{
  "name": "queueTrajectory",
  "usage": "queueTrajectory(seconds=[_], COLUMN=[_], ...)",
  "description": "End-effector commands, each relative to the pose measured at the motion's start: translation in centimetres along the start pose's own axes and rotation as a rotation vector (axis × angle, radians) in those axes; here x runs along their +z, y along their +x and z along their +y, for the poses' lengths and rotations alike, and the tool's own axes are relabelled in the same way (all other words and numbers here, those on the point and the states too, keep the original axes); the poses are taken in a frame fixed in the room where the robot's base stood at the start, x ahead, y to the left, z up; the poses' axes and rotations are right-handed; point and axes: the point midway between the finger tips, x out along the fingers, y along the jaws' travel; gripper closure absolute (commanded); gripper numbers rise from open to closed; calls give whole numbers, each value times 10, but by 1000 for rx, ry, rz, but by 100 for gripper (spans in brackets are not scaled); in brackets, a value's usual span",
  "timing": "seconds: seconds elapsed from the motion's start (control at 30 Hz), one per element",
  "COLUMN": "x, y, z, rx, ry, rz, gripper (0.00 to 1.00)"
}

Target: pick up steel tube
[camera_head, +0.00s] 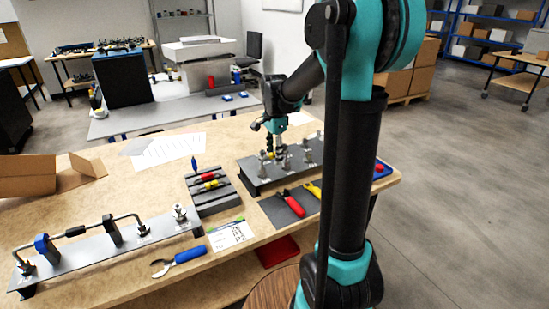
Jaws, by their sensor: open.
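A bent, shiny steel tube (97,229) is on the grey fixture plate (95,260) at the left front of the wooden table. It runs through a blue clamp and black supports, with its ends turned down at metal fittings. My gripper (271,153) is open at the far right part of the table, well apart from this tube. It points down over a second grey fixture rack (255,178) that bears several small metal fittings. Something small and yellow shows by the fingertips; I cannot tell whether it is touched. My arm hides part of this rack.
Blue-handled pliers (188,255) and a printed card (230,235) lie near the front edge. A grey slotted block (213,196) holds red and yellow pieces. A red-handled tool (291,203) lies on a dark mat. An open cardboard box (35,177) stands at the left.

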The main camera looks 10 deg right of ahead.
Motion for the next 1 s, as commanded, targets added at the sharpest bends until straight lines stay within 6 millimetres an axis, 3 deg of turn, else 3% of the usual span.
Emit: queueTrajectory(seconds=[0.13,0.37,0.7,1.0], x=[0,0,0,0], y=[12,12,12,12], z=[0,0,0,0], rx=[0,0,0,0], ry=[1,1,1,1], rz=[0,0,0,0], gripper=[60,60,100,100])
